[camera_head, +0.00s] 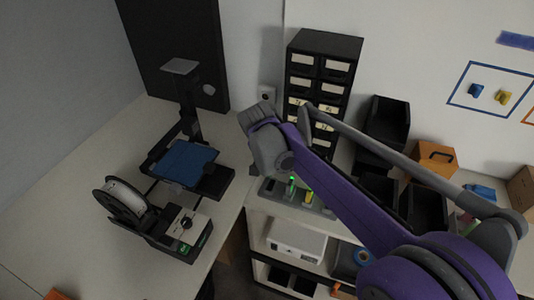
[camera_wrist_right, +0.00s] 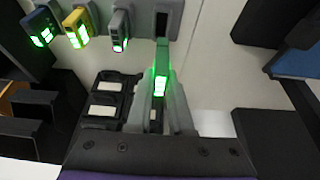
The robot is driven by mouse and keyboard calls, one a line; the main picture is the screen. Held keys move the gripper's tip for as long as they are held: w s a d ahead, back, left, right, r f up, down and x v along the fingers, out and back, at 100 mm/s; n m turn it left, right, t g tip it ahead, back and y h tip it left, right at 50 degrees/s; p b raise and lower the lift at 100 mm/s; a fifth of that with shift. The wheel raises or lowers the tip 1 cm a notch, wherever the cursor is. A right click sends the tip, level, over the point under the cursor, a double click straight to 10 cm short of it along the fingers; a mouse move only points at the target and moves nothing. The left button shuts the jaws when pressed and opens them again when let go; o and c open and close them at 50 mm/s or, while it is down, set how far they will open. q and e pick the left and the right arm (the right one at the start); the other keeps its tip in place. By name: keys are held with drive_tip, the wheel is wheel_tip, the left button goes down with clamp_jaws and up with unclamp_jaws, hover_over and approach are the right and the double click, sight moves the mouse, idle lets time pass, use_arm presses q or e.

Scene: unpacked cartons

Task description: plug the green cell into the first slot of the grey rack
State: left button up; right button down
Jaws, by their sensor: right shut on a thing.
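The grey rack (camera_wrist_right: 175,18) is at the top of the right wrist view. The cell's far end meets an open-looking dark slot there; I cannot tell whether it is inside. In the head view the rack (camera_head: 270,189) and a green light (camera_head: 292,181) show below my purple arm. My left gripper is out of view.
A black drawer cabinet (camera_head: 319,52) and black bins (camera_head: 385,122) stand behind my arm. An orange box (camera_head: 435,158) is to the right. A printer with a blue bed (camera_head: 184,162) and a spool (camera_head: 124,200) is on the left table. A shelf holds a white device (camera_head: 296,240).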

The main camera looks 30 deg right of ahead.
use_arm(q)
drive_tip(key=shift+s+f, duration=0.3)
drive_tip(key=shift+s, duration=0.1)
use_arm(e)
drive_tip(key=shift+s+f, duration=0.35)
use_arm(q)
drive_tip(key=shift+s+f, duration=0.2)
use_arm(e)
drive_tip(key=shift+s+f, duration=0.1)
drive_tip(key=shift+f, duration=0.15)
use_arm(q)
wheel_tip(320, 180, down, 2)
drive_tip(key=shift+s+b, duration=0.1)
drive_tip(key=shift+b, duration=0.85)
use_arm(e)
drive_tip(key=f, duration=0.2)
drive_tip(key=shift+w+f, duration=0.25)
drive_tip(key=shift+f, duration=0.05)
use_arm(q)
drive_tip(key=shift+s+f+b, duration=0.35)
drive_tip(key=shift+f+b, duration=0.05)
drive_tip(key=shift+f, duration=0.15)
use_arm(e)
drive_tip(key=shift+s+f, duration=0.1)
drive_tip(key=shift+f, duration=0.6)
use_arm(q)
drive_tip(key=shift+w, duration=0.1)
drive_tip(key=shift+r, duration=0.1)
